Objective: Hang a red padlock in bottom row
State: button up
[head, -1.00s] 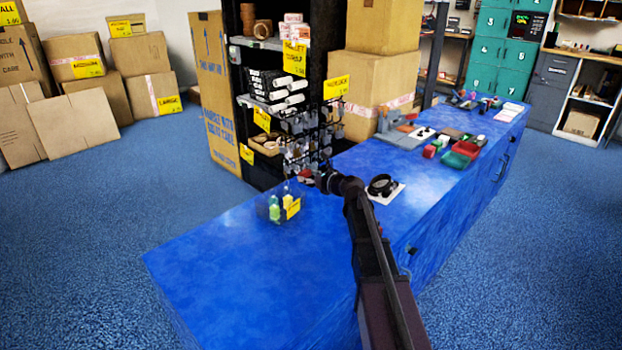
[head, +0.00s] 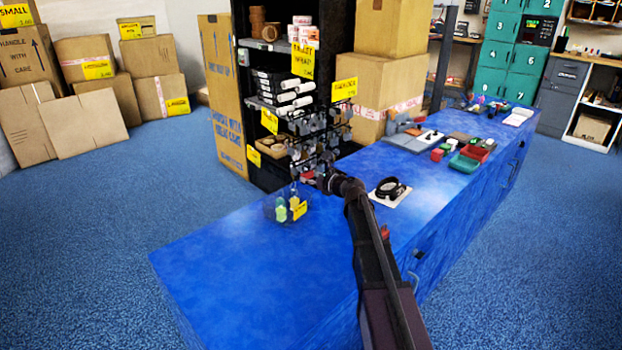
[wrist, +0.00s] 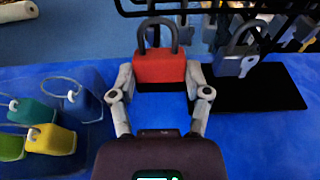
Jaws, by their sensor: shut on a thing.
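A red padlock (wrist: 160,68) is upright between the two fingers of my gripper (wrist: 160,80) in the wrist view, its dark shackle pointing up. My gripper is shut on the sides of its body. The padlock is a small red patch in the head view (head: 308,175), next to my gripper (head: 324,182). A black wire rack (wrist: 225,8) with hanging grey padlocks (wrist: 237,62) is just beyond it; the rack also shows in the head view (head: 345,104). The shackle top is close to a lower rack bar; I cannot tell whether they touch.
A white pad with a black ring-shaped item (head: 391,187) lies on the blue counter (head: 240,270). The counter's near end is clear.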

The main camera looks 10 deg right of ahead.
dwell(0.3)
jog(key=o, duration=1.1)
jog(key=shift+c, duration=0.2)
jog(key=shift+s+d+r, duration=0.1)
jog(key=shift+s, duration=0.05)
